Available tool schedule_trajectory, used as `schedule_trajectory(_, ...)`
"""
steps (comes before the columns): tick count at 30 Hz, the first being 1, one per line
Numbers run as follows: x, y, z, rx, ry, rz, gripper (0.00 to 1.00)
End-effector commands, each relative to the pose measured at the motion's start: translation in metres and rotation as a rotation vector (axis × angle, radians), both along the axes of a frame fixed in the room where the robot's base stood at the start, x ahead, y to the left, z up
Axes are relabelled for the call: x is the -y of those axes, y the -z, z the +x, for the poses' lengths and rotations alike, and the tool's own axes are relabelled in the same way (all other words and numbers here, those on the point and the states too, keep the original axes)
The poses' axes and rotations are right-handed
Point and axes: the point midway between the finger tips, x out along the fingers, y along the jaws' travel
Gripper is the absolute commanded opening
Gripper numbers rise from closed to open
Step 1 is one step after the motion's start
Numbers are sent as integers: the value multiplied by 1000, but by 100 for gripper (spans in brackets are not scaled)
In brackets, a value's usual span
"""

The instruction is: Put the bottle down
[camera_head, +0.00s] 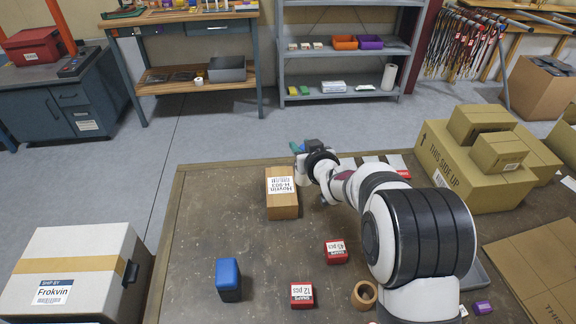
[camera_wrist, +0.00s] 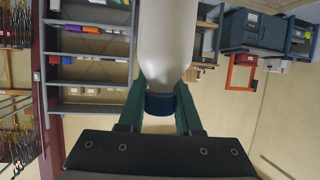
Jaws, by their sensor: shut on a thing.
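My gripper (camera_wrist: 160,112) has green fingers, shut on the dark blue cap (camera_wrist: 161,104) of a white bottle (camera_wrist: 165,45) in the wrist view. The white body runs from the cap to the top edge of that view, where it is cut off. In the head view my gripper (camera_head: 297,147) is at the far edge of the brown table (camera_head: 190,245), behind a cardboard box.
The cardboard box (camera_head: 282,197) stands near my gripper. A blue block (camera_head: 228,280), red boxes (camera_head: 335,252) (camera_head: 302,295) and a brown ring (camera_head: 364,294) sit nearer. Large cartons (camera_head: 475,175) fill the right. A white case (camera_head: 75,270) stands left. The table's left middle is clear.

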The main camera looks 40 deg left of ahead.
Motion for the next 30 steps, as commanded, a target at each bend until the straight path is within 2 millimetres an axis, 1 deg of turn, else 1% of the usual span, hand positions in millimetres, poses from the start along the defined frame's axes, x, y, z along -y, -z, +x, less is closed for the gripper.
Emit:
schedule_trajectory(1,-12,8,-5,-1,-3,-1,0)
schedule_trajectory(4,-26,16,-8,0,-1,0,0)
schedule_trajectory(8,-31,29,-9,0,1,-1,0)
schedule_trajectory(12,-30,56,-9,-1,0,-3,0)
schedule_trajectory(13,-30,60,-9,0,0,-2,0)
schedule_trajectory(22,-30,62,-9,0,0,0,0)
schedule_trajectory(23,-30,62,-9,0,0,0,39)
schedule_trajectory(24,-30,62,-9,0,0,0,46)
schedule_trajectory(27,-30,61,-9,0,0,0,63)
schedule_trajectory(30,-30,61,-9,0,0,0,63)
